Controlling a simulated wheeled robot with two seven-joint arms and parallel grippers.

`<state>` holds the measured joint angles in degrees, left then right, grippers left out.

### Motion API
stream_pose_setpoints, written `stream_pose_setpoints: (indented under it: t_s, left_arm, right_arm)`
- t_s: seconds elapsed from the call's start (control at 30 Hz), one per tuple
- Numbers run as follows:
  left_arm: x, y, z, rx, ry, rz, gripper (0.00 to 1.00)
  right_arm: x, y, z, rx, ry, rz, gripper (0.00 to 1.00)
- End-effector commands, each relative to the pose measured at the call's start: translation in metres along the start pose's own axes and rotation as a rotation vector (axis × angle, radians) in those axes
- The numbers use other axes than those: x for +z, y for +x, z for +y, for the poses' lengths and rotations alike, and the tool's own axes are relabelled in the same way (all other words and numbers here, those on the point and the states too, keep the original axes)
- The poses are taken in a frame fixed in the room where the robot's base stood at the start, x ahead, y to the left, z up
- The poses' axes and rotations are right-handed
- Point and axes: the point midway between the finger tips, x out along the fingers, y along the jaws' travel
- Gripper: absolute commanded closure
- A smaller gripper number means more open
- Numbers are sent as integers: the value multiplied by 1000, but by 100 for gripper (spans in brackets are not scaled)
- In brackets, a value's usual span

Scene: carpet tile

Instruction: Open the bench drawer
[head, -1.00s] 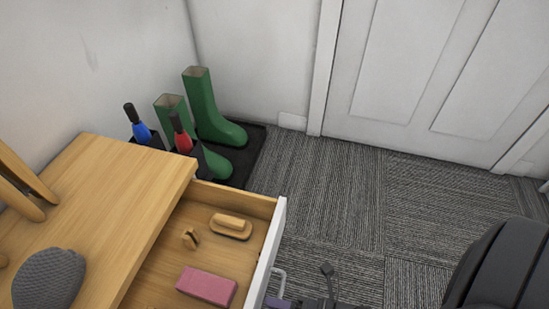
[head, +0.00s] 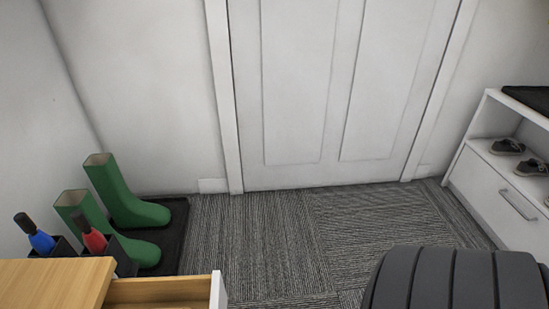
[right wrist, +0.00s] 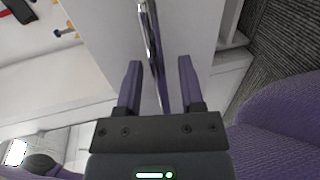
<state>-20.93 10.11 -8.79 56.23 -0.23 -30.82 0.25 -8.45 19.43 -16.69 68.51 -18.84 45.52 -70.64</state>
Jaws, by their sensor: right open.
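The wooden bench (head: 50,284) is at the lower left of the head view. Its drawer (head: 160,290) stands pulled out, with the white drawer front (head: 217,292) at its right end; most of the drawer is cut off by the bottom edge. In the right wrist view a shiny metal bar handle (right wrist: 150,40) runs down a white front panel (right wrist: 105,40). My right gripper (right wrist: 160,82) is open, with a purple finger on each side of the handle. The head view shows neither gripper.
Green boots (head: 125,200) stand on a dark mat (head: 176,215) by the wall, beside umbrellas in dark holders (head: 62,246). A white door (head: 330,90) is ahead. A white shoe cabinet (head: 490,200) with shoes stands at the right. The carpet (head: 270,240) between is clear.

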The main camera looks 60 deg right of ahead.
Motion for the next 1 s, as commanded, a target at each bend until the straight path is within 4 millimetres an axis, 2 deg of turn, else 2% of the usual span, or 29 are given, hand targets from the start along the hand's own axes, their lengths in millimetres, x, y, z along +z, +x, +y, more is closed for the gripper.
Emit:
stream_pose_setpoints:
  t_s: [0.03,0.3,0.43,0.57,0.9,0.97,1.0]
  left_arm:
    - [12,1,1,1,3,-17,41]
    - [61,2,13,21,14,-46,41]
    - [66,2,14,23,15,-45,41]
    - [67,2,15,24,15,-45,41]
    - [66,2,15,24,15,-44,41]
    - [66,2,15,24,14,-44,41]
    - [66,2,15,24,14,-44,41]
  right_arm:
    - [0,-7,2,-1,-1,-1,51]
    - [0,-69,3,-3,-1,0,51]
    - [0,-89,1,-3,0,-1,51]
    - [0,-95,0,-2,0,-1,51]
    - [0,-94,0,-2,1,0,51]
    - [0,-95,-6,-30,33,-16,51]
    - [1,-98,-18,-90,100,-51,51]
